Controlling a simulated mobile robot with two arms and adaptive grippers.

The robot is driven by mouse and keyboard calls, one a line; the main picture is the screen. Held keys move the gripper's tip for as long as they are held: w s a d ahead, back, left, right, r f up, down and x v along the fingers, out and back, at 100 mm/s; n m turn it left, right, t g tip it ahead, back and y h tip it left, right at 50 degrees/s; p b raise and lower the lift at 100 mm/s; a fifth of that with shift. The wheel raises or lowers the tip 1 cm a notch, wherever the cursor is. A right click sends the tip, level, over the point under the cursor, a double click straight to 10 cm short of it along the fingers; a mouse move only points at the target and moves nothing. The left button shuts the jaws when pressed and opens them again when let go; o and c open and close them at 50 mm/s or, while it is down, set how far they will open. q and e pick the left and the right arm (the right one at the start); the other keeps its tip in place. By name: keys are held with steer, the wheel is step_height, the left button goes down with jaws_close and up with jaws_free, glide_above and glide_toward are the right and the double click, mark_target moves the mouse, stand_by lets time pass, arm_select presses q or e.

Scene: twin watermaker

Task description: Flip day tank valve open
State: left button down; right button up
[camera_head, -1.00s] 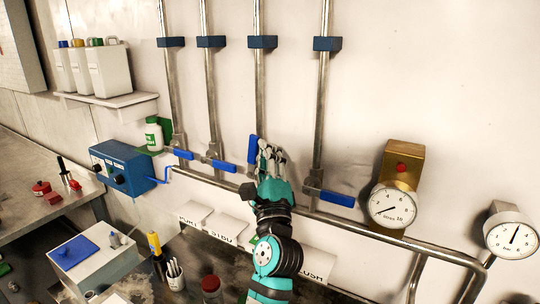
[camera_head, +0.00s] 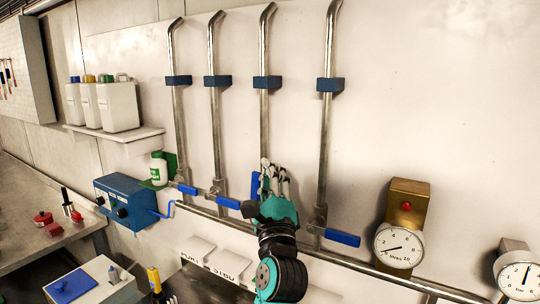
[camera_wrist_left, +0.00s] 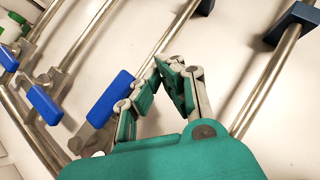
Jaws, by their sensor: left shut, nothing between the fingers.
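Four vertical pipes on the wall each carry a valve with a blue handle. The third valve's blue handle (camera_head: 255,185) stands upright along its pipe; it also shows in the left wrist view (camera_wrist_left: 110,98). The first (camera_head: 187,189), second (camera_head: 227,201) and fourth (camera_head: 342,238) handles stick out sideways to the right. My left gripper (camera_head: 272,166) is shut and empty, just right of the upright handle. In the left wrist view its fingertips (camera_wrist_left: 172,64) meet beside that handle, with a gap. I cannot read which valve is the day tank's. My right gripper is not in view.
A gauge on a brass block (camera_head: 400,245) and a second gauge (camera_head: 520,280) sit at the right. A blue control box (camera_head: 125,202) and a shelf with jugs (camera_head: 118,133) are at the left. A horizontal pipe (camera_head: 350,264) runs below the valves.

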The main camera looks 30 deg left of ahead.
arm_select(q)
step_height(320, 180, up, 6)
stand_by(0.8)
